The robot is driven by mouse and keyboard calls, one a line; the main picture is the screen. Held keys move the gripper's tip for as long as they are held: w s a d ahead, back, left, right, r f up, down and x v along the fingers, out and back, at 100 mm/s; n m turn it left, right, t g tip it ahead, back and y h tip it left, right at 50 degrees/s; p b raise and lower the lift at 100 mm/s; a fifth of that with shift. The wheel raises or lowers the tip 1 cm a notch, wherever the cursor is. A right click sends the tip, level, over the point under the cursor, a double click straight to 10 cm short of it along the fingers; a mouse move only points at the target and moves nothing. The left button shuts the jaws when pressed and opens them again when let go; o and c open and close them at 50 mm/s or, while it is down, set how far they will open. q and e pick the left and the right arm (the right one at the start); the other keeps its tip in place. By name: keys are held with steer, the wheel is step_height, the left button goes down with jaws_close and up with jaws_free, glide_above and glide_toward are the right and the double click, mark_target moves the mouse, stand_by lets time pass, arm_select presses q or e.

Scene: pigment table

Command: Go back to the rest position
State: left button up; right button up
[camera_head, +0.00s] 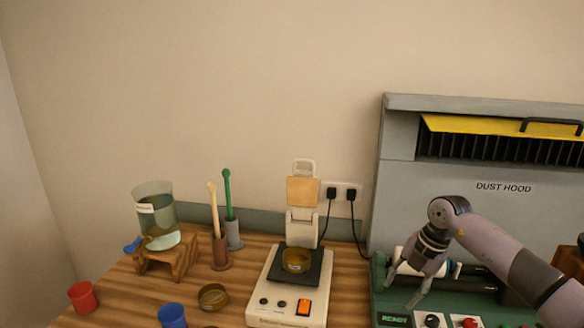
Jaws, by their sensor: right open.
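My right gripper (408,284) comes in from the right on its arm. It points down and to the left over the green base of the dust hood (455,215). Its fingers are apart, and I see nothing held between them. A white roller-like part and a dark bar lie behind the gripper, partly hidden by it. My left gripper is not in view.
Further left are a glass jar (157,215) on a wooden stand (183,262), two upright holders, a brass dish (213,297), a red cup (83,297) and a blue cup (172,315). The air above the table is clear.

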steer(key=s+a+n+t+y, duration=0.25)
steer(key=a+y, duration=0.55)
steer(key=a, duration=1.3)
steer(key=s+a+r+m+t+y, duration=0.2)
steer(key=a+r+m+t+y, duration=0.3)
steer(key=a+r+m+t, duration=0.3)
steer(key=s+d+f+m+t+h, duration=0.2)
steer(key=d+f+m+h, duration=0.3)
steer(key=d+m+h, duration=0.35)
steer(key=s+d+f+m+t+h, duration=0.25)
steer(key=d+f+m+h, duration=0.25)
steer(key=d+m+h, duration=0.3)
steer(key=s+d+f+m+g, duration=0.15)
steer(key=s+f+g, duration=0.5)
steer(key=s, duration=0.65)
steer(key=s+d+f+m+g, duration=0.1)
steer(key=s+d+f+g, duration=0.2)
steer(key=s+f+g, duration=0.75)
steer(key=s+f+t, duration=0.2)
steer(key=f, duration=1)
steer(key=s+f+t, duration=0.1)
steer(key=s+f, duration=0.2)
steer(key=f, duration=0.8)
steer(key=s+d+f+g+b, duration=0.1)
steer(key=s+d+f, duration=0.1)
steer(key=s+f, duration=1.5)
steer(key=shift+d+f+y, duration=0.35)
steer(key=shift+d+f, duration=0.05)
steer(key=shift+f, duration=0.05)
